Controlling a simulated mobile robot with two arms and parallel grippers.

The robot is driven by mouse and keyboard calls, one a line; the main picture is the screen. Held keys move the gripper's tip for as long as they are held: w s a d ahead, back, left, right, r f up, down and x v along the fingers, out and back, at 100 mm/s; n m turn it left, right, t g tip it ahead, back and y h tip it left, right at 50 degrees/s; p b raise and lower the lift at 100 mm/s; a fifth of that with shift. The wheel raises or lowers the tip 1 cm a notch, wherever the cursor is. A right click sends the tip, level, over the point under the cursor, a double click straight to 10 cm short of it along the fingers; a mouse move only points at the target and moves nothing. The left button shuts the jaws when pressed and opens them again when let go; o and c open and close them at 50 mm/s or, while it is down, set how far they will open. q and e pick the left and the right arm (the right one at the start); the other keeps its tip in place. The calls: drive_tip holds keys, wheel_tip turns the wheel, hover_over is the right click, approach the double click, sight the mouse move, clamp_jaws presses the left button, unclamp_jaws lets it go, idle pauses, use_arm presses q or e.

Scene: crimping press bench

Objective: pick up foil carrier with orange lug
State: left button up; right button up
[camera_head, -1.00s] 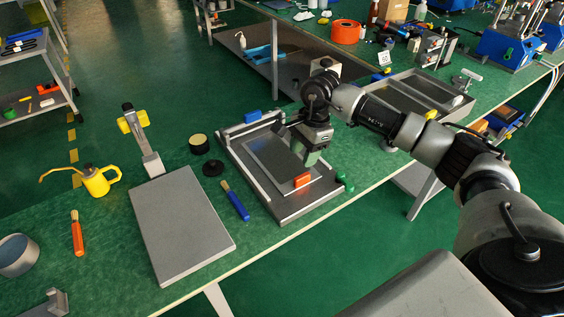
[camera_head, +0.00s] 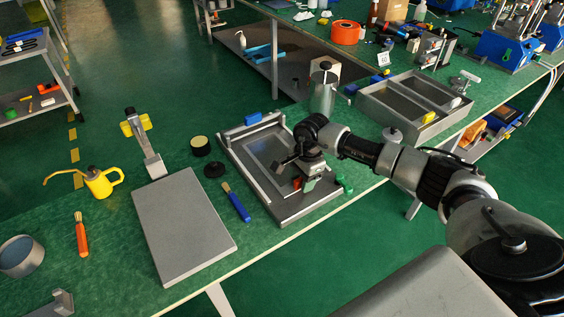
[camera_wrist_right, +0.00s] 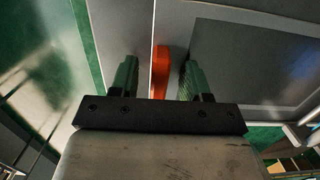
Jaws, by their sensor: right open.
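The foil carrier is a flat grey framed sheet (camera_head: 269,151) lying in a shallow metal tray fixture (camera_head: 234,154) on the green bench. Its orange lug (camera_head: 297,182) is on the near edge, partly hidden by my right gripper (camera_head: 310,184). In the right wrist view the orange lug (camera_wrist_right: 160,71) stands between the two green fingers of the open right gripper (camera_wrist_right: 157,80), nearer the left-hand middle, with space on both sides. The carrier's dark panel (camera_wrist_right: 257,62) lies to the right there. Whether the fingers touch the lug cannot be seen. My left gripper is not in view.
A green knob (camera_head: 345,184) sits at the fixture's right edge. A blue-handled brush (camera_head: 236,203) and black discs lie left of it, beside a grey plate (camera_head: 183,226). A two-compartment metal tray (camera_head: 414,104) stands behind my right arm.

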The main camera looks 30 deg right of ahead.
clamp_jaws()
drive_tip(key=shift+r, duration=0.15)
idle(0.4)
